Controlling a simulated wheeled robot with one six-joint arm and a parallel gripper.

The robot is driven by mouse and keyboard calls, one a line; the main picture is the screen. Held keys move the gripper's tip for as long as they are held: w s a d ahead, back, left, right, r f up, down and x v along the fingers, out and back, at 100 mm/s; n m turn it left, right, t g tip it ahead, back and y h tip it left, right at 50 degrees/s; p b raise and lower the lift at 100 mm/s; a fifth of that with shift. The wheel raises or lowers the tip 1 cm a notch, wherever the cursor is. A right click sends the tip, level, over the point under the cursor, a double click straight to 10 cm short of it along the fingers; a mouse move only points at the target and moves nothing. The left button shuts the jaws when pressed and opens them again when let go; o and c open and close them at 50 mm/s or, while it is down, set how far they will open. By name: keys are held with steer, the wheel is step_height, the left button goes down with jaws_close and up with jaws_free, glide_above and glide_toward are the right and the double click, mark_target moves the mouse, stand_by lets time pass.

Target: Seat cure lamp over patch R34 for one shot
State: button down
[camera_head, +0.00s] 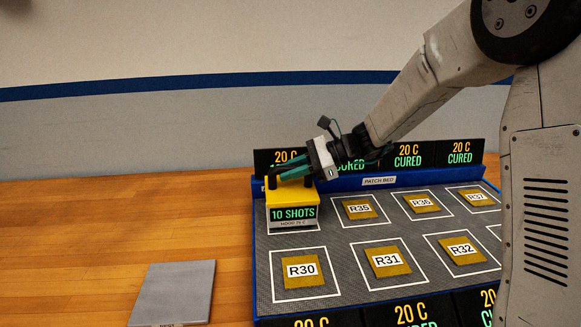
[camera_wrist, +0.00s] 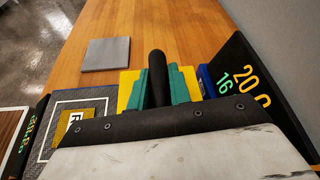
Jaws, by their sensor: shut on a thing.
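The cure lamp (camera_head: 292,197) is a yellow block with a black handle and a front display reading "10 SHOTS", with small print below. It sits over the back-left cell of the patch bed (camera_head: 345,245), left of patch R35 (camera_head: 359,209). The patch beneath it is hidden, so its label cannot be read. I cannot tell whether the lamp rests fully on the bed. My gripper (camera_head: 291,170) is shut on the handle from above and the right. In the wrist view the teal fingers flank the black handle (camera_wrist: 158,75) above the yellow lamp body (camera_wrist: 127,88).
Patches R30 (camera_head: 302,270), R31 (camera_head: 387,260), R32 (camera_head: 461,249), R36 (camera_head: 423,203) and R37 (camera_head: 478,198) lie in white outlines. Displays (camera_head: 407,155) reading "20 C CURED" line the back; others line the front. A grey plate (camera_head: 173,292) lies on clear wooden table at left.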

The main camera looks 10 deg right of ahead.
steer(key=shift+f, duration=0.7)
stand_by(0.3)
steer(key=shift+s+f, duration=0.15)
steer(key=shift+f, duration=0.15)
stand_by(3.4)
